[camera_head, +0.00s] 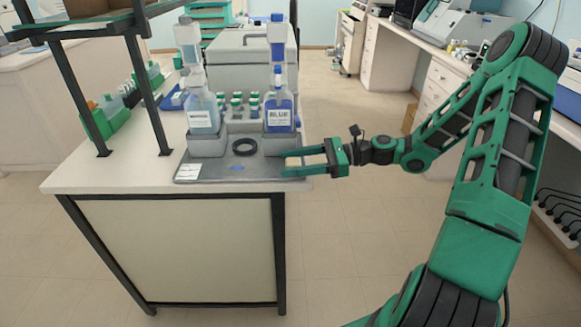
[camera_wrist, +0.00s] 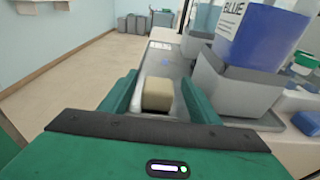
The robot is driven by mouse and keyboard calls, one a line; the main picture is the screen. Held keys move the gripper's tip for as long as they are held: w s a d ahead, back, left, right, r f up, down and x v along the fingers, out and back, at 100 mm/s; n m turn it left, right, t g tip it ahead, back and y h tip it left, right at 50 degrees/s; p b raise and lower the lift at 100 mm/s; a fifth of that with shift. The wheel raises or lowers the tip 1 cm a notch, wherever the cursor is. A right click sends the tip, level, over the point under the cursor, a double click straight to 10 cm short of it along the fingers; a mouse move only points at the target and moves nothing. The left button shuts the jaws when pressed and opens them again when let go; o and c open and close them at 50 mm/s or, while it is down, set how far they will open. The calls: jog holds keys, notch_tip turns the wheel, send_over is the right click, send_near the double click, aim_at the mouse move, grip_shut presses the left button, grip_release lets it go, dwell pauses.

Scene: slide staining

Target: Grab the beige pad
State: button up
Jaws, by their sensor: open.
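The beige pad (camera_wrist: 157,94) is a small block in the wrist view, between the two green fingers of my gripper (camera_wrist: 158,82). The fingers are open on either side of it, and I cannot tell whether either one touches it. In the head view my gripper (camera_head: 293,161) is at the right front edge of the grey tray (camera_head: 215,173), with its fingers pointing left.
The BLUE bottle (camera_head: 279,114) stands in a grey holder (camera_head: 282,143) close behind my gripper. Another labelled bottle (camera_head: 203,112) stands at the left, with a black ring (camera_head: 245,147) between the holders. Open floor lies right of the bench.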

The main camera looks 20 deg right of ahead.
jog(key=c, duration=1.1)
